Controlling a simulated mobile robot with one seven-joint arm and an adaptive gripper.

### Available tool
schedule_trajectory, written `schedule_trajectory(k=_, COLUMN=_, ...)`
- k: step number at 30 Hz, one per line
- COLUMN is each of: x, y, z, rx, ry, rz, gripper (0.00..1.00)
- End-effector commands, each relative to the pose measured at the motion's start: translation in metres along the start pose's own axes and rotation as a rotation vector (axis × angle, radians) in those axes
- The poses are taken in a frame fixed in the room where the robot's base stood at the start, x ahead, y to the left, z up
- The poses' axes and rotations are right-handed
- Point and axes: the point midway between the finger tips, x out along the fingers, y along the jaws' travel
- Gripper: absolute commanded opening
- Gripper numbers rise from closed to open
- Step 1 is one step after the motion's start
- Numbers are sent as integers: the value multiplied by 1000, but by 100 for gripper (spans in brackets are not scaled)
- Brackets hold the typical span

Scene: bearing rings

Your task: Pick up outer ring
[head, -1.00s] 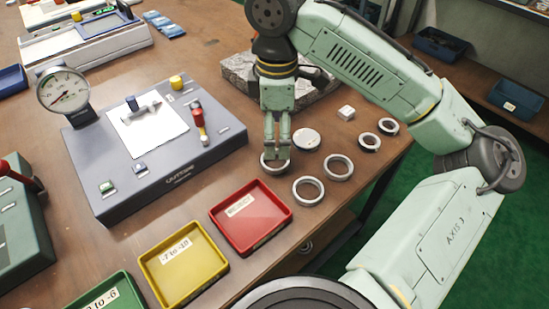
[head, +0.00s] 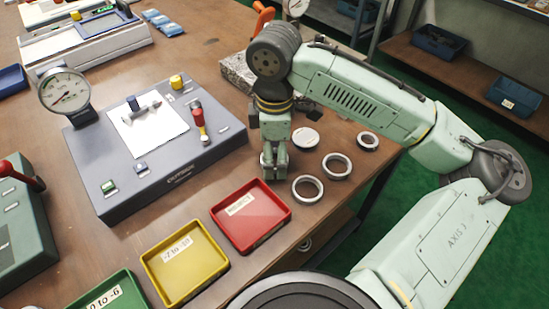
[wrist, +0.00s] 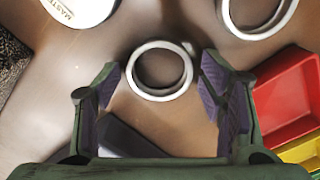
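Several pale metal rings are on the brown bench. In the wrist view, one ring (wrist: 133,72) lies flat between the tips of my open gripper (wrist: 162,66), with space on both sides and no finger visibly touching it. The near ring's likeness, a larger ring, also shows at the wrist view's upper right.
A white disc (head: 305,138) lies behind the rings. A grey gauge fixture (head: 150,190) is to the left. The bench edge is close on the right.

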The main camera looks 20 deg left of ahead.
Motion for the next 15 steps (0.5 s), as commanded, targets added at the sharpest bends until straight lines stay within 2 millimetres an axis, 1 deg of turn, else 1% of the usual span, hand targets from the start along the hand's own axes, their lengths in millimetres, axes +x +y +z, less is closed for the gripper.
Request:
schedule_trajectory(k=1, x=0, y=0, z=0, rx=0, ry=0, rz=0, gripper=58)
schedule_trajectory(k=2, x=0, y=0, z=0, rx=0, ry=0, rz=0, gripper=56)
schedule_trajectory(k=15, x=0, y=0, z=0, rx=0, ry=0, rz=0, gripper=27)
